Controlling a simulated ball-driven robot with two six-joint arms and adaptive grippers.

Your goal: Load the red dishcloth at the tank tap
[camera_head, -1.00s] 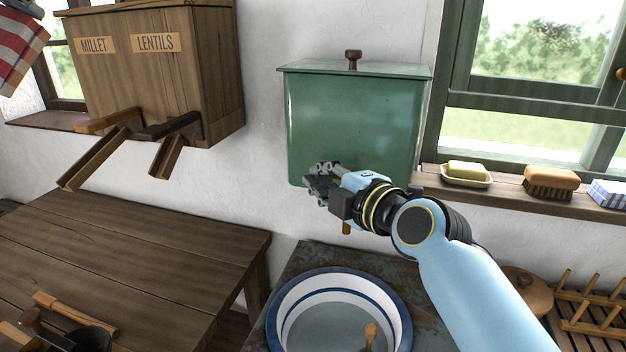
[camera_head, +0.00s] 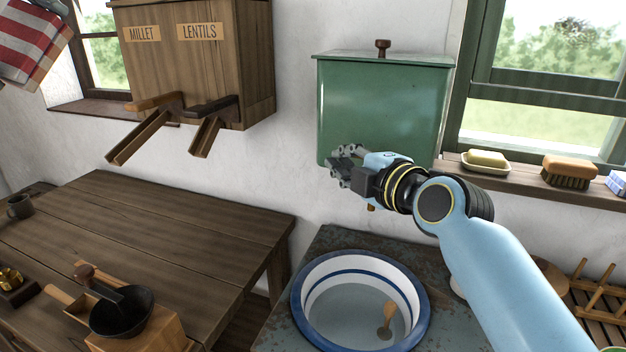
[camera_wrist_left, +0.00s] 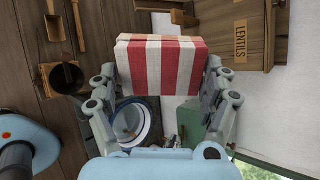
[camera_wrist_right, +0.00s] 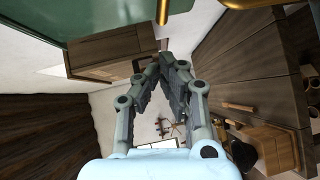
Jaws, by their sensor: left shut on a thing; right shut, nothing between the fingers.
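The red and white striped dishcloth (camera_head: 28,42) shows at the top left corner of the head view, folded into a thick pad. In the left wrist view my left gripper (camera_wrist_left: 163,78) is shut on the dishcloth (camera_wrist_left: 160,60), with a finger along each side. The green tank (camera_head: 385,105) with a dark knob on its lid is against the wall. My right gripper (camera_head: 345,165) is shut and empty in front of the tank's lower edge. A brass-coloured piece, probably the tap (camera_head: 370,207), shows just below it; most is hidden by my right arm.
A white basin with blue bands (camera_head: 300,300) stands under the tank, with a wooden spoon inside. A wooden table (camera_head: 150,225) fills the left, with a grinder (camera_head: 122,310). A grain box (camera_head: 190,65) with chutes hangs above it. The sill holds soap (camera_head: 487,159) and a brush (camera_head: 570,170).

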